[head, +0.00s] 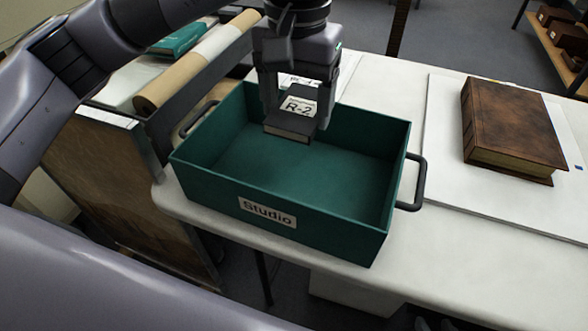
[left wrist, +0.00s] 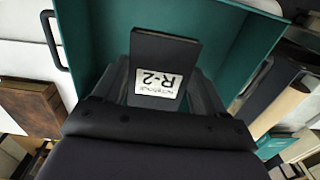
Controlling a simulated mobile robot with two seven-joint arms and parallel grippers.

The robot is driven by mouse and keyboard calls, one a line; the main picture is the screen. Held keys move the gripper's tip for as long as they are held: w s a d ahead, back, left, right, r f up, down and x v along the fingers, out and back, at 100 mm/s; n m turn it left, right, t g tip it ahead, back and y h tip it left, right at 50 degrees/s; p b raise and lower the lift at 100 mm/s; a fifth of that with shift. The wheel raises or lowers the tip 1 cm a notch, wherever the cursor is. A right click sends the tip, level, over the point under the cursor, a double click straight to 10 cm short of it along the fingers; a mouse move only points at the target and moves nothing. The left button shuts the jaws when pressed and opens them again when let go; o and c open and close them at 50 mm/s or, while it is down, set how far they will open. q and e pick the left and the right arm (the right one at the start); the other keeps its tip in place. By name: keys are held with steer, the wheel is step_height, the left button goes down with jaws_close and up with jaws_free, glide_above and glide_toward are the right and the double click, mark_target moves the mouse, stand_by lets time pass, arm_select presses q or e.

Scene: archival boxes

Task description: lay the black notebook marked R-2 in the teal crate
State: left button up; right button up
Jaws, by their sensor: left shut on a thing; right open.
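The black notebook (head: 289,127) marked R-2 is held between the fingers of my left gripper (head: 296,112), over the back part of the teal crate. The notebook and its white label also show in the left wrist view (left wrist: 163,52). The teal crate (head: 325,228), labelled Studio, stands on the white table with its open top facing up. Its visible floor is bare. I cannot tell exactly how high the notebook is above the crate floor. My right gripper is not in either view.
A thick brown leather book (head: 510,125) lies on a white board (head: 440,180) right of the crate. A black handle (head: 415,185) sticks out from the crate's right side. A cardboard roll (head: 195,65) and a teal book (head: 180,40) lie at the back left.

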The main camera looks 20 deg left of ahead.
arm_select(q)
steer(key=shift+d+r, duration=0.55)
steer(key=shift+r, duration=0.1)
steer(key=shift+s+d+f, duration=0.1)
steer(key=shift+d+f, duration=0.05)
steer(key=shift+d, duration=0.05)
glide_above(303, 200)
step_height(303, 200, down, 15)
steer(key=shift+r, duration=0.1)
steer(key=shift+f, duration=2.35)
steer(key=shift+f+b, duration=0.1)
steer(key=shift+b, duration=0.3)
steer(key=shift+f, duration=0.1)
steer(key=o, duration=1.1)
